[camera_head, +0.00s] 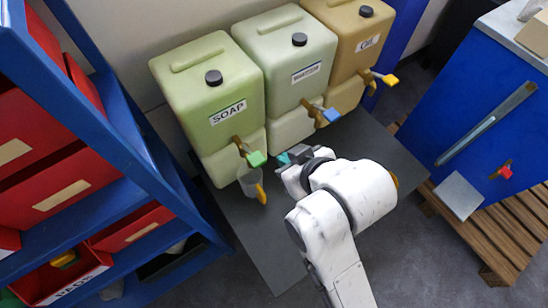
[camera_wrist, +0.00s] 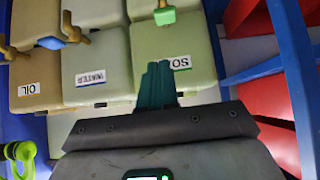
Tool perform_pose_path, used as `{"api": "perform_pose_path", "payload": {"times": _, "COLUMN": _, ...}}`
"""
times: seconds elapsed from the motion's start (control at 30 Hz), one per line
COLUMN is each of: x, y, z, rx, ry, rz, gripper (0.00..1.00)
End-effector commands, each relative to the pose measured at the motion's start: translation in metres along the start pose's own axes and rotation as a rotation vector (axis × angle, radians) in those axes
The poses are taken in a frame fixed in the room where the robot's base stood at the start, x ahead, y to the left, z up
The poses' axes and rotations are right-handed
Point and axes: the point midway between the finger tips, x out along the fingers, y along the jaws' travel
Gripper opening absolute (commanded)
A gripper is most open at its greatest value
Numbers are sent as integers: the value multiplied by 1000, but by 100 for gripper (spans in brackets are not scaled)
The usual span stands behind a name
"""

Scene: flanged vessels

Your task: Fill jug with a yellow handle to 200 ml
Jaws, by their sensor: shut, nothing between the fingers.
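The jug (camera_head: 248,183) is clear grey with a yellow handle (camera_head: 261,194). It stands on the dark bench top beneath the tap of the green SOAP container (camera_head: 215,90); its liquid level cannot be made out. The tap has a green lever (camera_head: 257,159), which also shows in the wrist view (camera_wrist: 165,16). My gripper (camera_head: 284,158) is just right of this lever, with a small gap visible. Its teal fingers (camera_wrist: 157,84) are together and empty, in front of the SOAP container in the wrist view. The jug does not show in the wrist view.
A pale green container (camera_head: 300,65) with a blue tap lever (camera_head: 331,115) and a tan OIL container (camera_head: 365,40) with a yellow lever (camera_head: 391,80) stand alongside. Blue shelving (camera_head: 130,135) with red bins is close on the left. A blue cabinet (camera_head: 465,110) stands right.

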Motion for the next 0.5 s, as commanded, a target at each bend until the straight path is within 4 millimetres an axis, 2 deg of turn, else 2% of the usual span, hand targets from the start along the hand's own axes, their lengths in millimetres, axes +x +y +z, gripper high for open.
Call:
{"api": "perform_pose_path", "payload": {"times": 0.27, "x": 8, "y": 0, "z": 0, "rx": 1, "ry": -2, "rz": 0, "gripper": 0}}
{"api": "perform_pose_path", "payload": {"times": 0.5, "x": 46, "y": 0, "z": 0, "rx": 1, "ry": -5, "rz": 0, "gripper": 0}}
